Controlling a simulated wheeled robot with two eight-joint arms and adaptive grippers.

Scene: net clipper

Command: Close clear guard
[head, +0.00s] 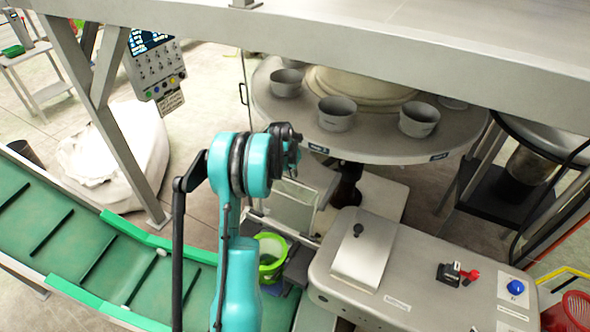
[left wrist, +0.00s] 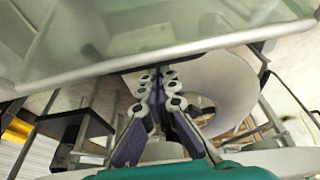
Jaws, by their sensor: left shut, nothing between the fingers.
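The clear guard (head: 291,208) is a see-through panel with a pale frame, standing tilted below the round table, just right of my left arm. In the left wrist view the guard (left wrist: 130,35) fills the upper part as a large glassy sheet with a grey edge. My left gripper (left wrist: 160,78) is shut and empty, its fingertips close to the guard's lower edge in that view; I cannot tell whether they touch. In the head view my left gripper (head: 290,145) is mostly hidden by its own wrist, above the guard. My right gripper is not in view.
A round grey table (head: 385,150) with several metal cups is behind the guard. A grey machine housing (head: 385,265) with a lid and buttons is at the right. A green conveyor (head: 90,245) runs at the left. A green bucket (head: 270,255) sits below. A grey beam (head: 430,45) crosses overhead.

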